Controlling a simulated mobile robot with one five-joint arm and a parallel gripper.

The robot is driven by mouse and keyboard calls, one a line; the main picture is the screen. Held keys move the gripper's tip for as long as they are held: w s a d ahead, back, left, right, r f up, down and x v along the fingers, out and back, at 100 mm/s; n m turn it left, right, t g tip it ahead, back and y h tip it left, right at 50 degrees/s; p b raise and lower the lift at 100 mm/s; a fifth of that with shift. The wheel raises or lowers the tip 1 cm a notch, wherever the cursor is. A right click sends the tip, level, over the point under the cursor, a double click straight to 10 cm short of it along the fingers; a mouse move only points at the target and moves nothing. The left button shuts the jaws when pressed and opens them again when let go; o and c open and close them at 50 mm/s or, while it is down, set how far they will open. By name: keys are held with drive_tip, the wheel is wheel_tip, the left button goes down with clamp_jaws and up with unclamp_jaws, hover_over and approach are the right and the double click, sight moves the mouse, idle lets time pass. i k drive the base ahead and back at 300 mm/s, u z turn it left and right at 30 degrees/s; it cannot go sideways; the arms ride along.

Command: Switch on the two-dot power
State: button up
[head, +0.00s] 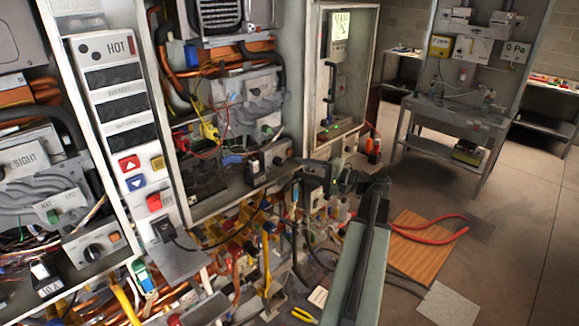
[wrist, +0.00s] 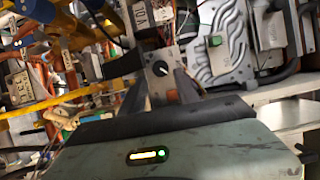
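A white control panel (head: 117,115) marked HOT stands at the left in the head view, with two dark round dots (head: 90,48) at its top. I cannot tell which control is the power switch. My gripper (head: 322,178) is well to the right of this panel, low before the open cabinets. In the wrist view its fingers (wrist: 162,88) are apart and look empty. A box with a black knob (wrist: 160,69) shows beyond them.
A box with a rotary knob (head: 93,252) is at lower left. Copper pipes, valves and cables crowd the floor below the cabinets. A metal bench (head: 455,115) stands behind; the right floor is clear.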

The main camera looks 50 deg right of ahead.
sight(154, 203)
drive_tip(key=k, duration=1)
